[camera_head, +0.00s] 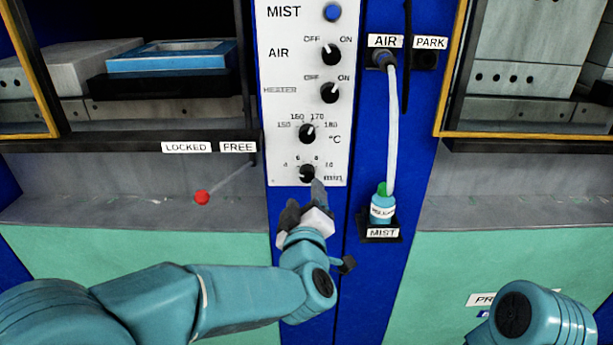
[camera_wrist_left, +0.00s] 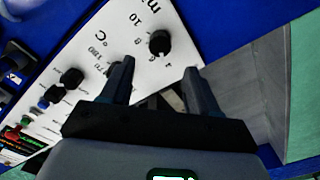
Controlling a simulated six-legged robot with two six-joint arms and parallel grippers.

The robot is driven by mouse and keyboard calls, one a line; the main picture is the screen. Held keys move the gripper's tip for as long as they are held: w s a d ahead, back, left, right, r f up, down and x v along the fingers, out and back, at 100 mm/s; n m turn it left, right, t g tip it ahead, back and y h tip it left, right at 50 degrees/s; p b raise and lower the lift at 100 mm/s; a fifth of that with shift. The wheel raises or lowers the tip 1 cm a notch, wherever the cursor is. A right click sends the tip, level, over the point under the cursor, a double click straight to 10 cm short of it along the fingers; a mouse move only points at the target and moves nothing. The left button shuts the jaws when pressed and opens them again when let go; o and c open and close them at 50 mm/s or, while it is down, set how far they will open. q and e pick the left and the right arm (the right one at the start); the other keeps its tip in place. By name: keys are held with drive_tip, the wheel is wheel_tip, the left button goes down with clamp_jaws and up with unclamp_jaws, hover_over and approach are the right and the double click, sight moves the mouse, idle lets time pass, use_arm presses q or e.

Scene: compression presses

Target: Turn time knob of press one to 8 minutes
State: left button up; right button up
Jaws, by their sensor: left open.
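The time knob (camera_head: 307,173) is a small black dial at the bottom of the white control panel, below the °C knob (camera_head: 307,133). Its scale carries 4, 6, 8, 10 and "min". The head view is too coarse to read its setting exactly. My left gripper (camera_head: 304,203) is open just below the time knob, its fingers pointing up at the panel. In the left wrist view the time knob (camera_wrist_left: 159,43) stands beyond the gap between the open, empty fingertips (camera_wrist_left: 158,68), apart from them. The left finger partly covers the °C knob there. My right gripper is out of view.
Heater knob (camera_head: 330,92), air knob (camera_head: 331,53) and blue button (camera_head: 332,12) sit higher on the panel. A red-tipped lever (camera_head: 202,198) juts out at left. A mist bottle (camera_head: 383,206) with a white hose (camera_head: 392,130) stands at right.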

sight(306, 176)
use_arm(q)
drive_tip(key=w, duration=0.7)
drive_tip(key=shift+w+p, duration=0.35)
drive_tip(key=shift+w, duration=0.05)
drive_tip(key=c, duration=1)
